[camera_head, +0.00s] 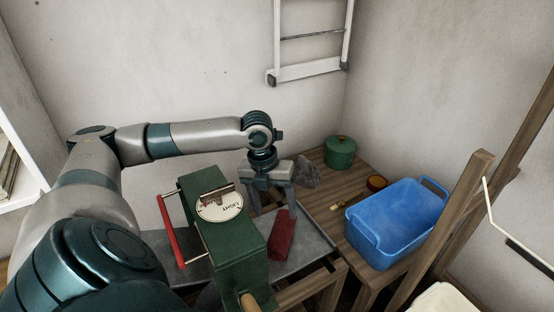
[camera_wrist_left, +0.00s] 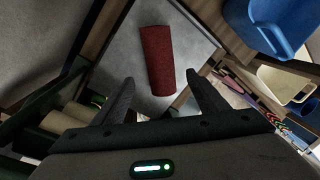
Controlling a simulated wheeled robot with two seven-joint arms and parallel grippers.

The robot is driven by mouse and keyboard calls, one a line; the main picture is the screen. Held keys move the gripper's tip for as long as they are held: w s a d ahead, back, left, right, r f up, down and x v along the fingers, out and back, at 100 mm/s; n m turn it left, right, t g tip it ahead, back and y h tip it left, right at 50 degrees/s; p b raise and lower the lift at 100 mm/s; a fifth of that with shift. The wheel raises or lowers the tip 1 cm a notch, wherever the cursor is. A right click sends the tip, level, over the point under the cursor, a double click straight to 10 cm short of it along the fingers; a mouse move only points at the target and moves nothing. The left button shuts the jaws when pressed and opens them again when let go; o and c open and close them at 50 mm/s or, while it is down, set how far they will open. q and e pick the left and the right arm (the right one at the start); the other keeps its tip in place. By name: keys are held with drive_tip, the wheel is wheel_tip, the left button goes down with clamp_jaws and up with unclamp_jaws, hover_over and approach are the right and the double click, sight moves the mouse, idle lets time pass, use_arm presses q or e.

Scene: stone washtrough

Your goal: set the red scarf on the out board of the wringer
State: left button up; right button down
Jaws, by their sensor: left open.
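The red scarf (camera_head: 283,235), a rolled or folded bundle, lies on the grey board (camera_head: 313,238) on the right side of the green wringer (camera_head: 238,255). In the left wrist view the scarf (camera_wrist_left: 157,60) lies flat on that board, clear of its edges. My left gripper (camera_head: 272,208) is open and empty, pointing down above the board near the scarf's far end. In the wrist view its fingertips (camera_wrist_left: 160,78) are spread on either side of the scarf's near end, apart from it. My right gripper is not in view.
The wringer has a round dial (camera_head: 219,207) and a red bar (camera_head: 172,231).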

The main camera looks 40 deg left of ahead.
use_arm(q)
drive_tip(key=shift+s+a+r, duration=0.1)
drive_tip(key=shift+a+r, duration=0.1)
drive_tip(key=shift+r, duration=0.9)
